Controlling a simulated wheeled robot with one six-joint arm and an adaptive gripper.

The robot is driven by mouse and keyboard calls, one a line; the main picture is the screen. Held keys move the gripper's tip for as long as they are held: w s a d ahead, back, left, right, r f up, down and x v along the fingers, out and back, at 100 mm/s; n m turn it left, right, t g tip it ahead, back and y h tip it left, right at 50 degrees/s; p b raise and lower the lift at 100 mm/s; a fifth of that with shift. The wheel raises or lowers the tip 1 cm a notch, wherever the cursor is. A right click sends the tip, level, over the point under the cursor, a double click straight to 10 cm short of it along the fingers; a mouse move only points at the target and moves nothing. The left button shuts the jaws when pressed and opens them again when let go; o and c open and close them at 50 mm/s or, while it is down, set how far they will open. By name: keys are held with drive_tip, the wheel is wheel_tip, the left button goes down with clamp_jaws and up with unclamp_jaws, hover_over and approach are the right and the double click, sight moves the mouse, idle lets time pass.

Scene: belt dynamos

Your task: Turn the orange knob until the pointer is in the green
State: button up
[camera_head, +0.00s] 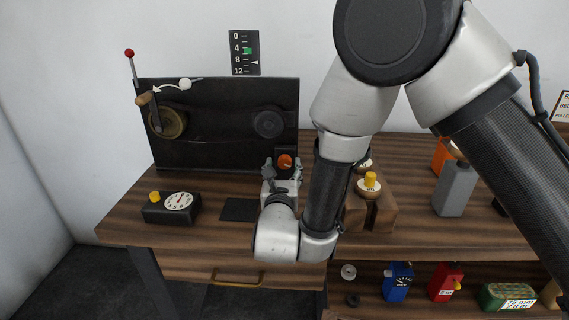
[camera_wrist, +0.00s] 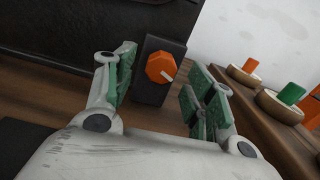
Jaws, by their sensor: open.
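The orange knob (camera_head: 285,161) is on a small black box at the right end of the black panel. In the wrist view the knob (camera_wrist: 160,67) is eight-sided, with a white mark toward its lower right. My gripper (camera_head: 282,174) is open in front of it, and its green-padded fingers (camera_wrist: 163,82) stand either side of the knob's box, apart from the knob. The black scale (camera_head: 238,66) on the wall reads 0 to 12 downward. Its green band (camera_head: 247,50) lies between 4 and 8. The white pointer (camera_head: 254,62) is below the green, slightly past 8.
The black panel (camera_head: 215,150) carries a crank (camera_head: 145,99) and a red-tipped lever (camera_head: 130,54). A dial box (camera_head: 155,214) stands front left. A wooden block (camera_head: 383,216) with a yellow-topped piece (camera_head: 370,179) is close on my gripper's right. A grey container (camera_head: 455,188) stands farther right.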

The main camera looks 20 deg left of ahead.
sight(284, 164)
drive_tip(key=shift+x, duration=1.7)
drive_tip(key=c, duration=1)
drive_tip(key=shift+m, duration=0.3)
